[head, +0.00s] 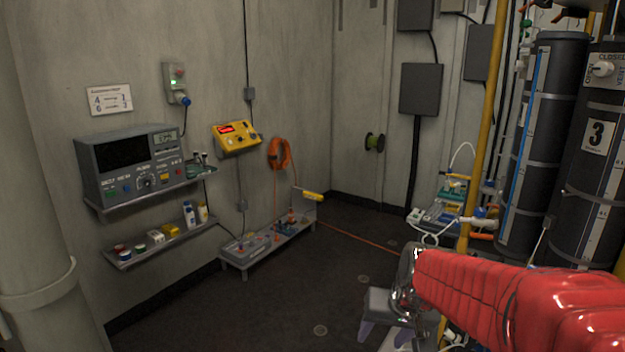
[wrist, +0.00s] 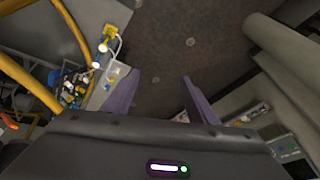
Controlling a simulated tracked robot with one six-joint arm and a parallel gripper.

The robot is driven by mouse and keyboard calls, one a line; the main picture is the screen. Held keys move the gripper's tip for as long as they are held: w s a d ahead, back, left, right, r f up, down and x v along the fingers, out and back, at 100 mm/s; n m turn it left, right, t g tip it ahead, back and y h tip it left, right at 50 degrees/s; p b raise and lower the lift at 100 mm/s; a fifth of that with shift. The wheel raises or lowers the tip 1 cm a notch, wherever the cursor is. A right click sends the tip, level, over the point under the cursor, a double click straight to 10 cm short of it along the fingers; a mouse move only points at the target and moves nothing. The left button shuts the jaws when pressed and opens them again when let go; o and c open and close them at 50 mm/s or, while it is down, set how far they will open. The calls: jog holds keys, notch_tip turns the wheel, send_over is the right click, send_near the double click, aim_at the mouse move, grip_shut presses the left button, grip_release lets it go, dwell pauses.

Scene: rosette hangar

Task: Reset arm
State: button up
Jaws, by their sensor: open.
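My arm (head: 480,292) is covered in a red padded sleeve and reaches in from the lower right in the head view. My gripper (head: 385,332) hangs below the arm's metal wrist joint, with its purple fingers pointing down. In the wrist view my gripper (wrist: 160,78) shows two purple fingers spread wide apart. It is open, with nothing between the fingers but dark floor. The fingertips touch nothing that I can see.
Dark cylinders (head: 540,140) and a yellow pole (head: 486,130) stand on the right. A grey console (head: 130,163) sits on a wall shelf at left. A low bench (head: 268,245) stands by the wall. The middle floor (head: 300,290) is clear.

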jog(key=s+r, duration=0.2)
jog(key=s, duration=0.8)
jog(key=s+d+r+n+t+h, duration=0.1)
jog(key=s+r, duration=0.2)
jog(key=s, duration=0.6)
jog(key=shift+s+d+r+n, duration=0.15)
jog(key=shift+s+r+n, duration=0.1)
jog(key=shift+s+n, duration=0.1)
